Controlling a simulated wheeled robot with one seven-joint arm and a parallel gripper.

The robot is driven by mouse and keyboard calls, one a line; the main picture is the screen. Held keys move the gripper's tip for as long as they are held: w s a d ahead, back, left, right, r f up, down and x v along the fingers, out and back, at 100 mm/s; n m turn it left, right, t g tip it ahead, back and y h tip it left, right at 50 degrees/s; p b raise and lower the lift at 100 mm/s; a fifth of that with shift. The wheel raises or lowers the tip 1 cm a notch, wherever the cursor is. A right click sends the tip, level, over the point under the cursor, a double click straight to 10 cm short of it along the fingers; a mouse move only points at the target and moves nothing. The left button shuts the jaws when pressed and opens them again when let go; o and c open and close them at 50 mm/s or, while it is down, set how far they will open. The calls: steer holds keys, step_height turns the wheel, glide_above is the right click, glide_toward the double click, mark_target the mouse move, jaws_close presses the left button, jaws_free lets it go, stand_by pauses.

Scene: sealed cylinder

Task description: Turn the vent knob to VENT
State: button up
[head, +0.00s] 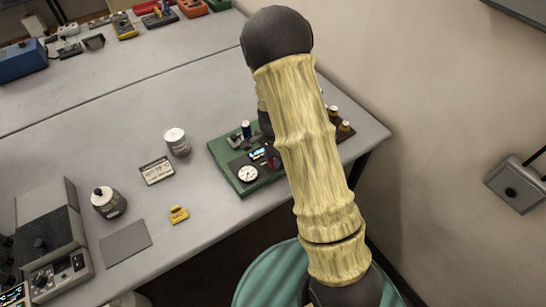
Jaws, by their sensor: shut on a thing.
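A green panel (223,157) lies on the bench near its right front corner. My arm crosses in front of the panel's right part. A dark part of my gripper (266,126) shows at the arm's left edge, low over the panel. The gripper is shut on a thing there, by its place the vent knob. The fingertips, the knob and its markings are hidden behind my arm, so I cannot tell which way the knob points.
A grey instrument (48,235) is at the left front. The bench's middle is clear. A wall (440,110) rises at right.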

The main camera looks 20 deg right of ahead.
steer(key=shift+w, duration=0.1)
steer(key=o, duration=1)
steer(key=shift+r, duration=0.15)
step_height(320, 180, up, 17)
steer(key=b, duration=0.1)
steer(key=s+f+n+t, duration=0.2)
steer(key=s+n, duration=1)
steer(key=s, duration=0.3)
steer(key=shift+d+f+t, duration=0.15)
steer(key=shift+f+t, duration=0.05)
steer(key=shift+t, duration=0.1)
